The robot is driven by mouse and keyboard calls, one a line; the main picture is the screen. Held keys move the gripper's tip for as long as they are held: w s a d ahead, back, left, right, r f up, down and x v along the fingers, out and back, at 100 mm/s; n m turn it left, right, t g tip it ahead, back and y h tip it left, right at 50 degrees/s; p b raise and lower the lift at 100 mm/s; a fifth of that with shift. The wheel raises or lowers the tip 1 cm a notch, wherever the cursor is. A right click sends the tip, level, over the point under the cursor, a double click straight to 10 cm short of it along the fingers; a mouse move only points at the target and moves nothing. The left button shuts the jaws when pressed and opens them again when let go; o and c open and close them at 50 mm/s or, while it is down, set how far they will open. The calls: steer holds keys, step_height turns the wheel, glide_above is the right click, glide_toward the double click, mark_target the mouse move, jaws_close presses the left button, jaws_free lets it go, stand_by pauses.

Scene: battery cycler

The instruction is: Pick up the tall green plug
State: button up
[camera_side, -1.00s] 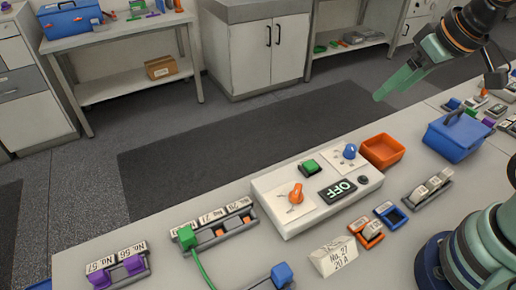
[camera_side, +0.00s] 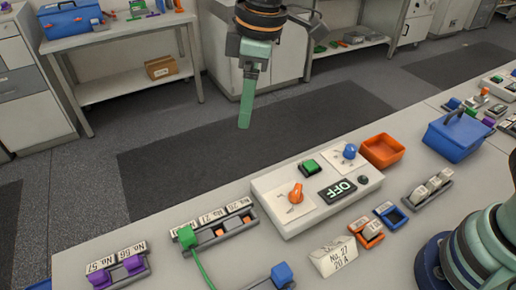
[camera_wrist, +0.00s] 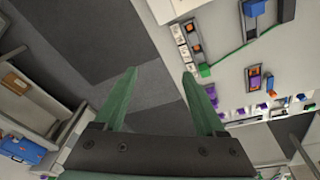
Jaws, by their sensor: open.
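The tall green plug (camera_side: 187,237) stands at the left end of a grey rack (camera_side: 236,228) on the bench, with a green cable running down from it. It also shows in the wrist view (camera_wrist: 204,70), just right of the right fingertip, at the rack's lower end. My gripper (camera_side: 246,125) hangs high beyond the bench's far edge, fingers pointing down, well apart from the plug.
A white cycler box (camera_side: 270,195) with an orange knob and an OFF display stands right of the rack. Purple plugs (camera_side: 133,264) sit in a holder to the left. A blue plug (camera_side: 282,274) is at the front. An orange bin (camera_side: 383,151) and blue toolbox (camera_side: 455,137) stand right.

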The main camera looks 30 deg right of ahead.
steer(key=s+a+f+n, duration=0.1)
steer(key=a+f+n, duration=0.25)
steer(key=a, duration=0.45)
steer(key=n+g+h, duration=0.1)
steer(key=n+g, duration=0.1)
steer(key=n, duration=0.1)
glide_toward(185, 233)
steer(key=f, duration=0.4)
steer(key=shift+s+f, duration=0.2)
steer(key=shift+s, duration=0.2)
steer(key=shift+w+f, duration=0.1)
steer(key=shift+f, duration=1.4)
steer(key=shift+w+f, duration=0.15)
steer(key=shift+f, duration=1.35)
jaws_close()
